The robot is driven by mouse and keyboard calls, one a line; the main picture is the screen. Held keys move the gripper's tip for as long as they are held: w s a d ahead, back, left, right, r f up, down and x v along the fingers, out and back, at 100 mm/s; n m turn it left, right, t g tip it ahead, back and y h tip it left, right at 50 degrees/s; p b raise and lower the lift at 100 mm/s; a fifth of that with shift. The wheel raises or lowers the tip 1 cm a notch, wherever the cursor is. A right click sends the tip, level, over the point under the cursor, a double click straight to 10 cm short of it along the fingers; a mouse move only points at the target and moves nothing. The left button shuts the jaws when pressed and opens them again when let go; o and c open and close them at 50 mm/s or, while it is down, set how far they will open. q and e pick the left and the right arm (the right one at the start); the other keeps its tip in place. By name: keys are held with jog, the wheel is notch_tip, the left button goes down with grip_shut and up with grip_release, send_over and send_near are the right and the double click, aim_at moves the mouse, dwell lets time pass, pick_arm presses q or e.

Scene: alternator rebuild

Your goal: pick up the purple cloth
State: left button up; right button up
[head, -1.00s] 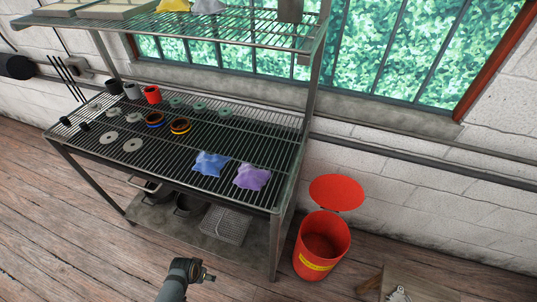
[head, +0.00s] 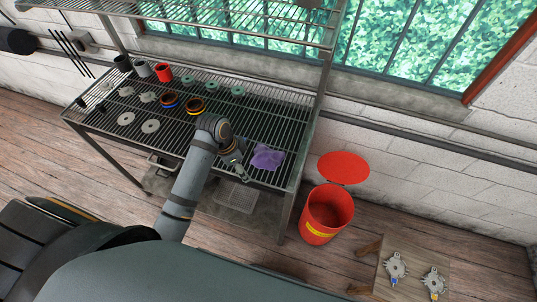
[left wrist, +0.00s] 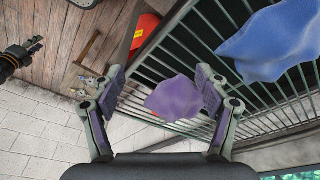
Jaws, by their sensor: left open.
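The purple cloth (head: 267,158) lies crumpled on the wire shelf near its front right corner. In the left wrist view the purple cloth (left wrist: 174,98) shows between my spread fingers, closer to the right-hand one. My left gripper (head: 244,172) is open and empty, just left of the cloth in the head view. It also shows in the left wrist view (left wrist: 159,74). Whether a finger touches the cloth I cannot tell. A dark gripper (left wrist: 26,50), apparently my right one, shows small at the left edge of the left wrist view; its jaws are unclear.
A blue cloth (left wrist: 262,42) lies beside the purple one; my arm hides it in the head view. Several rings and cups, including a red cup (head: 163,73), stand farther left. A red bin (head: 326,214) with raised lid stands right of the rack. An upper shelf (head: 240,22) overhangs the back.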

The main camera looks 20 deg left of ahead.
pick_arm(q)
jog(key=w+d+r+m+g+h, duration=0.1)
jog(key=w+r+m+g+h, duration=0.1)
jog(key=w+r+m, duration=0.6)
jog(key=b, duration=0.4)
send_over(266, 153)
jog(key=a, duration=0.2)
jog(key=f, duration=0.4)
jog(key=shift+s+a+f, duration=0.15)
jog(key=shift+s+f, duration=0.05)
jog(key=shift+f, duration=0.15)
jog(key=shift+w+d+f+b, duration=0.1)
jog(key=shift+d+f+b, duration=0.15)
jog(key=shift+b, duration=0.2)
jog(key=shift+b+x, duration=0.75)
jog(key=shift+w+d+f+p, duration=0.1)
jog(key=shift+d+f+p, duration=0.1)
jog(key=shift+p, duration=0.85)
jog(key=shift+d+f, duration=0.2)
jog(key=shift+f, duration=0.4)
jog(key=shift+d+f, duration=0.15)
jog(key=shift+f, duration=0.35)
jog(key=shift+c, duration=0.5)
